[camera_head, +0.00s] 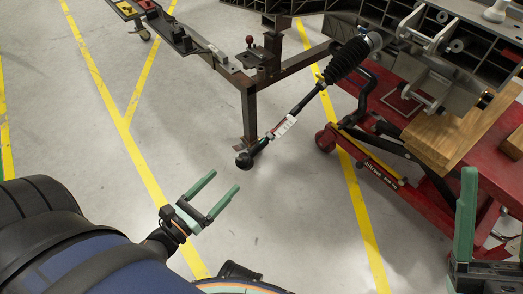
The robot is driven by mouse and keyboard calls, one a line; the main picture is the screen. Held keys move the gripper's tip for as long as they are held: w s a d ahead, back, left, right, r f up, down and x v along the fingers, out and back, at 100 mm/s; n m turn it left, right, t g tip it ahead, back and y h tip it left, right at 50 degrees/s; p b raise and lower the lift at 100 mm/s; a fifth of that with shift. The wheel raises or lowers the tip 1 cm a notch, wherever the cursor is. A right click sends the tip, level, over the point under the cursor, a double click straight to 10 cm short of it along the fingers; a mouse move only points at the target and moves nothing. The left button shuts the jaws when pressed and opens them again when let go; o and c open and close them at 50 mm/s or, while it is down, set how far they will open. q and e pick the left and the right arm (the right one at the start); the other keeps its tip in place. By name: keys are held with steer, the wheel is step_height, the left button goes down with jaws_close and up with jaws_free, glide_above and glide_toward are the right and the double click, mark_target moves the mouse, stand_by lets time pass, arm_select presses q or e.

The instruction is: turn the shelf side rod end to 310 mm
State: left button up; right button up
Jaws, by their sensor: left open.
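A dark tie rod (307,100) slants from a black ribbed boot (347,60) at the upper right down to the lower left. A black rod end (244,160) forms its free lower end. A white marked label or scale (285,126) sits on the rod above that end; its marks are too small to read. My left gripper (225,180) is open and empty, just below and left of the rod end, not touching it. My right gripper shows in part at the lower right; one green finger (466,215) is clear, and the rest is cut off.
A brown steel stand (249,110) with a flat shelf carrying small parts rises behind the rod. A red lift cart (400,180) with wooden blocks (440,140) stands at right under the chassis (455,90). Floor (300,220) around the left gripper is clear.

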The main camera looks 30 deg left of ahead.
arm_select(q)
steer(key=w, duration=0.4)
steer(key=w+d+b, duration=0.1)
steer(key=w, duration=0.3)
steer(key=w+d, duration=0.1)
steer(key=w, duration=0.3)
steer(key=shift+w+b, duration=0.2)
steer(key=shift+b, duration=0.1)
jaws_close()
